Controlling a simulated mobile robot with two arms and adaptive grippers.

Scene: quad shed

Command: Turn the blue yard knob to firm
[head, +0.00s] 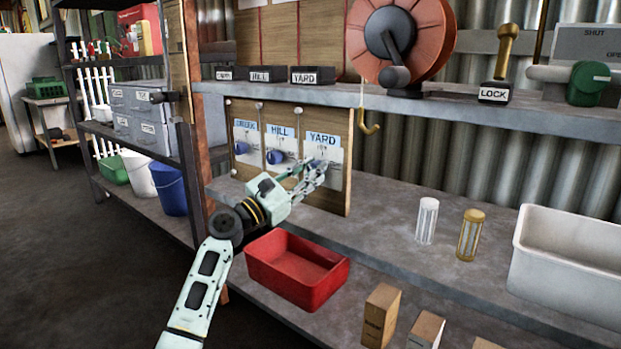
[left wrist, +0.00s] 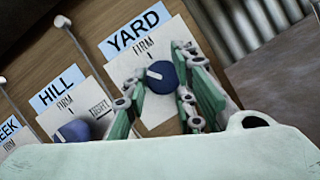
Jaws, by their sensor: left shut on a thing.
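The blue yard knob (left wrist: 161,78) sits on a white plate below the YARD label (left wrist: 134,32). A short white mark on its face points left and slightly up in the left wrist view. The word FIRM (left wrist: 143,46) and a small tick lie above the knob. My left gripper (left wrist: 158,84) is shut on the knob, with fingers on both sides. In the head view my left gripper (head: 316,172) reaches the YARD plate (head: 323,148) and largely hides the knob. My right gripper is not in view.
The blue HILL knob (head: 275,157) is close on the left, with another knob (head: 241,148) beyond it. A hook (head: 370,124) hangs right of the wooden board (head: 336,190). A red bin (head: 297,270) stands below my arm. The shelf right of the board has free room.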

